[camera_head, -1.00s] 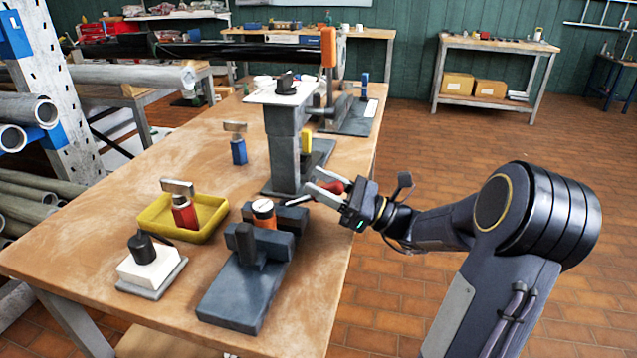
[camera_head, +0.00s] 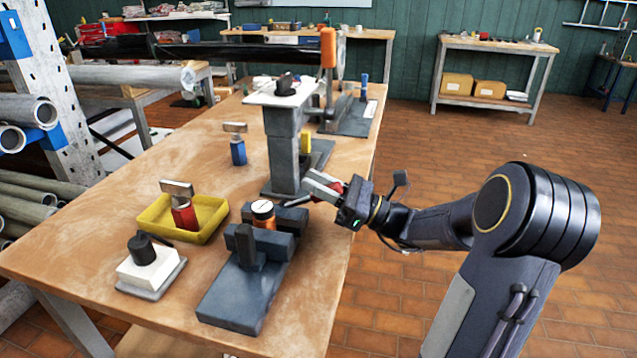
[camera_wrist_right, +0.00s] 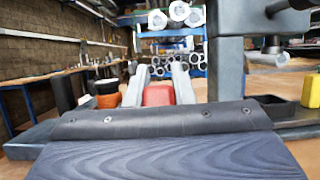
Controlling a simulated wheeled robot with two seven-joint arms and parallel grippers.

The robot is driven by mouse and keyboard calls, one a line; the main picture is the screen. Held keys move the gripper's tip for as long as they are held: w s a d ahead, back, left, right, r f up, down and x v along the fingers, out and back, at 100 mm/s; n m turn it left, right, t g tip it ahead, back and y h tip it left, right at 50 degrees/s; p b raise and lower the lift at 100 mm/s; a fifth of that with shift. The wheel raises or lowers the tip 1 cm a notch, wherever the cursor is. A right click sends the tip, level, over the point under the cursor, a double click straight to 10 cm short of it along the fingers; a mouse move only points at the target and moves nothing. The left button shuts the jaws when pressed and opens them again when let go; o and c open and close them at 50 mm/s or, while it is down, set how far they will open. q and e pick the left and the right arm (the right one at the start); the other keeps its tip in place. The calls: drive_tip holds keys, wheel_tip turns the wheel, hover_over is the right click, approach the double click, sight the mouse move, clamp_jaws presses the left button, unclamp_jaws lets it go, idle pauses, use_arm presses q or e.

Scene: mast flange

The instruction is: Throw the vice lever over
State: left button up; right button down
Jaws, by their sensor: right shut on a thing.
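The dark grey vice (camera_head: 245,291) stands at the near edge of the workbench, with an orange cylinder (camera_head: 263,213) with a pale top between its jaws. My right gripper (camera_head: 322,187) is just right of the vice, by the bench edge. It is shut on the red grip of the lever, which it mostly hides in the head view. My left gripper is not in view.
A grey post (camera_head: 283,150) with a white top stands close behind my right gripper. A yellow tray (camera_head: 155,226) holding a red-handled tool and a white block with a black knob (camera_head: 145,262) are left of the vice. Floor to the right is clear.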

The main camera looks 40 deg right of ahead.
drive_tip(key=w+r+g+h+p, duration=0.1)
drive_tip(key=p, duration=0.3)
drive_tip(key=w+a+r+g+h+p, duration=0.1)
drive_tip(key=p, duration=0.3)
drive_tip(key=w+a+r+g+h+p, duration=0.1)
drive_tip(key=r+p, duration=0.1)
drive_tip(key=p, duration=0.3)
drive_tip(key=shift+a+g, duration=0.2)
drive_tip(key=shift+g, duration=0.2)
drive_tip(key=w+a+f+g+h+p, duration=0.1)
drive_tip(key=w+a+g+h+p, duration=0.3)
drive_tip(key=p, duration=1.1)
drive_tip(key=shift+w+g, duration=0.45)
drive_tip(key=shift+g, duration=0.35)
drive_tip(key=c, duration=1.2)
unclamp_jaws()
drive_tip(key=shift+c, duration=0.2)
drive_tip(key=v, duration=0.7)
drive_tip(key=shift+s+r, duration=0.3)
